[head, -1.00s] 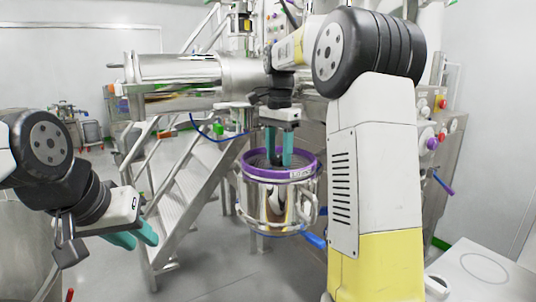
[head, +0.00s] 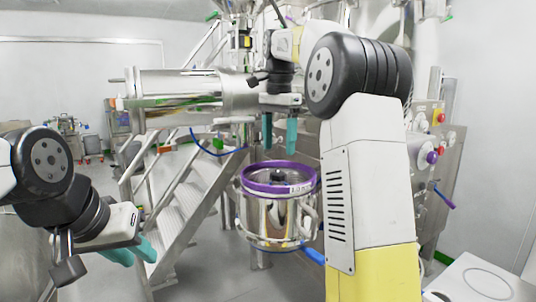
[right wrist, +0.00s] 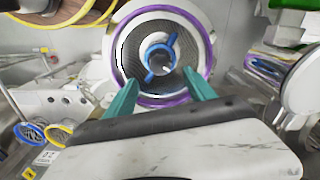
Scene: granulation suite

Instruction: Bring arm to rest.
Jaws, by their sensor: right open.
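My right gripper (head: 280,134) is open and empty, its two teal fingers pointing down above a steel vessel (head: 270,218) with a purple rim. The fingertips are apart from the vessel, a little above its rim. In the right wrist view the fingers (right wrist: 161,95) are spread, and the vessel's purple ring (right wrist: 206,50) shows beyond them, with a blue part (right wrist: 161,58) at its centre. My left gripper (head: 133,252) is at the lower left, away from the vessel. Its teal fingers point down and right; their gap is hard to judge.
A steel staircase (head: 180,215) stands behind, left of the vessel. A large horizontal steel cylinder (head: 185,85) is close to my right wrist. A panel with red and purple knobs (head: 428,140) is at the right. A white surface (head: 478,280) is at the lower right.

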